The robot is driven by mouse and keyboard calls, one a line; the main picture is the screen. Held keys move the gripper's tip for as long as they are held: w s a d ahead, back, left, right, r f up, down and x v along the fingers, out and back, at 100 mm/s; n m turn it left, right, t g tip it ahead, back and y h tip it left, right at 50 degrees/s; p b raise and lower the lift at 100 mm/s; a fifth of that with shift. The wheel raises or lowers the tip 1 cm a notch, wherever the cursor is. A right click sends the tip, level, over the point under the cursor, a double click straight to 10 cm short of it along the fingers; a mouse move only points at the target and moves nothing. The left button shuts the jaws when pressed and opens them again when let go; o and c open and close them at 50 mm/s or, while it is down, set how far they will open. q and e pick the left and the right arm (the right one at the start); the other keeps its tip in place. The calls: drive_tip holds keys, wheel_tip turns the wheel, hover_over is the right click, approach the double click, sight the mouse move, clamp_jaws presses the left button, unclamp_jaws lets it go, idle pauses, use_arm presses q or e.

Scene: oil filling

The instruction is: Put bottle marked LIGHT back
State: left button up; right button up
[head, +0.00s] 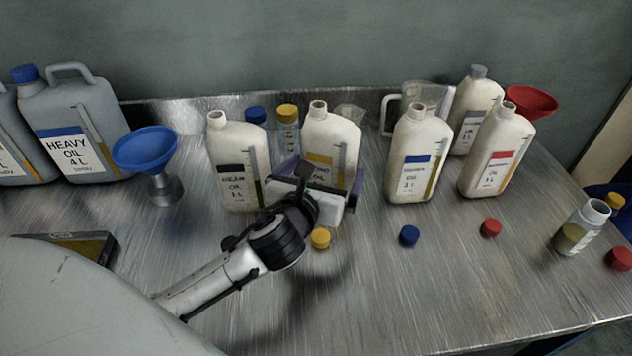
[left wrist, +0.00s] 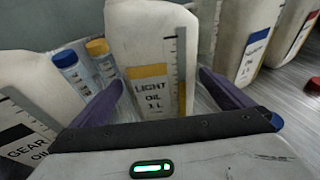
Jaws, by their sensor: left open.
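The bottle marked LIGHT (head: 331,135) is cream-white with a yellow label band, has no cap, and stands upright on the metal table. In the left wrist view the words LIGHT OIL 1 L show on this bottle (left wrist: 150,45). My left gripper (head: 322,174) is in front of it, open, with one purple finger on each side of its lower part. In the left wrist view the open fingers (left wrist: 165,92) flank the bottle, with a gap visible on the left; contact on the right is unclear. My right gripper is not in view.
The GEAR bottle (head: 238,148) stands close on the left, with small capped bottles (head: 287,125) behind. A blue-labelled bottle (head: 416,150) and a red-labelled one (head: 497,150) stand right. Loose yellow (head: 320,239), blue (head: 409,235) and red (head: 491,227) caps lie in front.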

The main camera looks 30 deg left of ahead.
use_arm(q)
drive_tip(key=v, duration=0.8)
drive_tip(key=shift+s, duration=0.3)
